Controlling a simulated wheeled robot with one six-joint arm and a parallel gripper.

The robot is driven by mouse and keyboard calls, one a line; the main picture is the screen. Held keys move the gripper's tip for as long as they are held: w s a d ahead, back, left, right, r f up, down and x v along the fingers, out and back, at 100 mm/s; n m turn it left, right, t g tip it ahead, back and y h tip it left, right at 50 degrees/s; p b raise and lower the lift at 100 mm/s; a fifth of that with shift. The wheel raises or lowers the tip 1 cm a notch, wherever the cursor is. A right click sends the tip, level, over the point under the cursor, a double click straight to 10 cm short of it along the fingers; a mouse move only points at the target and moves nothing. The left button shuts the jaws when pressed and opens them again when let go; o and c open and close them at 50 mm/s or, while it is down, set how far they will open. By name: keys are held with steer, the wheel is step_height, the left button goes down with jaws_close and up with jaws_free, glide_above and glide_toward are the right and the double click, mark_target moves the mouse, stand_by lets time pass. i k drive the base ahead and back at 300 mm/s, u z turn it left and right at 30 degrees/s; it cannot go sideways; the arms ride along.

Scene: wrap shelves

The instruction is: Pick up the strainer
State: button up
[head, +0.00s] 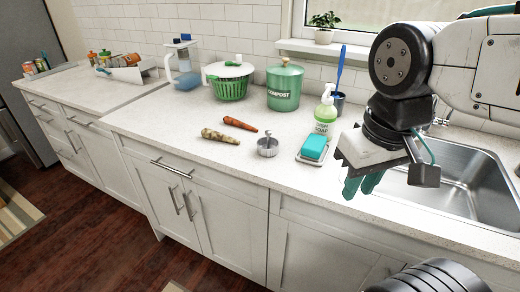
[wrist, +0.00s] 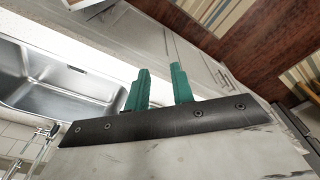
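The strainer (head: 267,148) appears to be the small round metal piece with an upright knob. It stands on the counter in the head view, left of the soap dish, and I do not see it in the wrist view. My gripper (head: 362,185) is well to the right of it, pointing down near the counter's front edge beside the sink. Its two green fingers are apart in the wrist view (wrist: 160,72), with nothing visible between them.
A teal sponge (head: 314,147) on a dish and a green soap bottle (head: 325,112) stand between strainer and gripper. A compost bin (head: 284,88) and green-white spinner (head: 230,83) stand behind. The sink (head: 460,175) is right.

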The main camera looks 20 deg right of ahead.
mark_target(268, 146)
steer(key=u, duration=2.55)
steer(key=i, duration=1.85)
steer(key=z, duration=3.05)
steer(key=i, duration=0.5)
steer(key=u, duration=0.05)
